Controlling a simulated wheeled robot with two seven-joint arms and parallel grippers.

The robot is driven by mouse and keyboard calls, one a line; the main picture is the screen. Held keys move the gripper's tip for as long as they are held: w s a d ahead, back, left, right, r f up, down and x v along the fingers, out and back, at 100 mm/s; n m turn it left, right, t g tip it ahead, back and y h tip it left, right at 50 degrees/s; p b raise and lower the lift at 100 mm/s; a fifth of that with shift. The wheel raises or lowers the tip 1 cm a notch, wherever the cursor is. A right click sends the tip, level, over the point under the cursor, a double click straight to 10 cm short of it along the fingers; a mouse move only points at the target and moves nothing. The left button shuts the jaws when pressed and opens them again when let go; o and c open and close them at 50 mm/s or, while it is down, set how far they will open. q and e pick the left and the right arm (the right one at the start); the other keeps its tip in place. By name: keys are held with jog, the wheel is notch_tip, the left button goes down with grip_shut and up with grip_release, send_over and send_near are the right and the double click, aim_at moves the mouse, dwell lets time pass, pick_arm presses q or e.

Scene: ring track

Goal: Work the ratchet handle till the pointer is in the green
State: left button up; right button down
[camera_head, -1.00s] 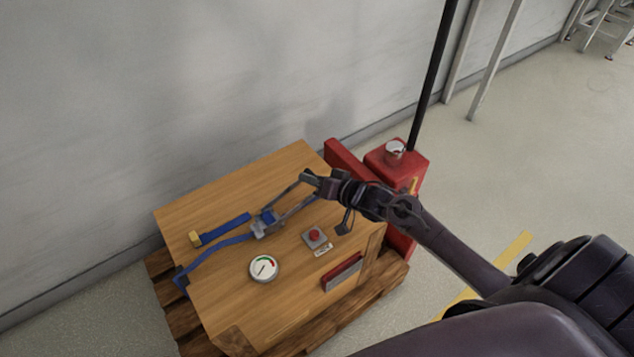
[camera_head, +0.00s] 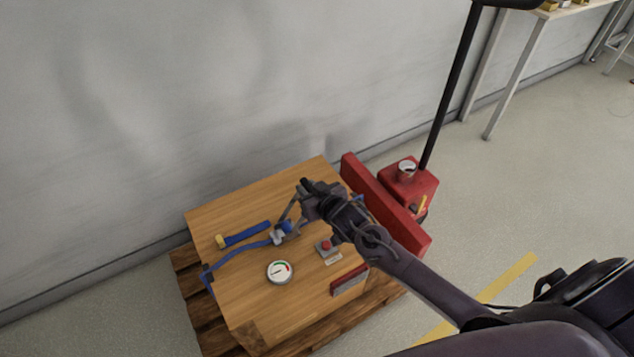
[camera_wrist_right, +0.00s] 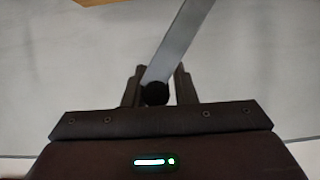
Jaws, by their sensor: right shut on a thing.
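The ratchet (camera_head: 281,235) sits on a blue strap across the top of a wooden crate (camera_head: 222,215). Its grey metal handle (camera_head: 289,210) stands up steeply from the body. My right gripper (camera_head: 304,189) is shut on the handle's end. In the right wrist view the fingers (camera_wrist_right: 157,92) close around a dark round grip, and the flat metal handle bar (camera_wrist_right: 182,38) runs up from it. The round white gauge (camera_head: 280,271) lies on the crate in front of the ratchet. Its dark pointer seems to lie on the white left side, away from the green at the top. My left gripper does not show.
A red button box (camera_head: 325,246) and a dark red plate (camera_head: 349,279) are on the crate's right side. A blue strap end with a yellow tip (camera_head: 221,241) lies at left. The crate rests on a wooden pallet (camera_head: 195,300) beside a red pallet jack (camera_head: 408,187) and the wall.

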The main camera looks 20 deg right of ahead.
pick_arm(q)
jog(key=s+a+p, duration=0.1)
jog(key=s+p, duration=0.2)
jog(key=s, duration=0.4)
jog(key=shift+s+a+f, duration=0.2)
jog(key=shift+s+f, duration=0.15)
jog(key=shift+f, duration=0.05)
pick_arm(e)
jog(key=s+a+r+n+h, duration=0.1)
jog(key=a+r+n, duration=0.1)
jog(key=a, duration=0.5)
jog(key=shift+n+t+h, duration=0.3)
jog(key=shift+n+h, duration=0.1)
jog(key=shift+s, duration=0.1)
jog(key=shift+f, duration=0.1)
jog(key=c, duration=1.6)
grip_release()
jog(key=shift+o, duration=1.4)
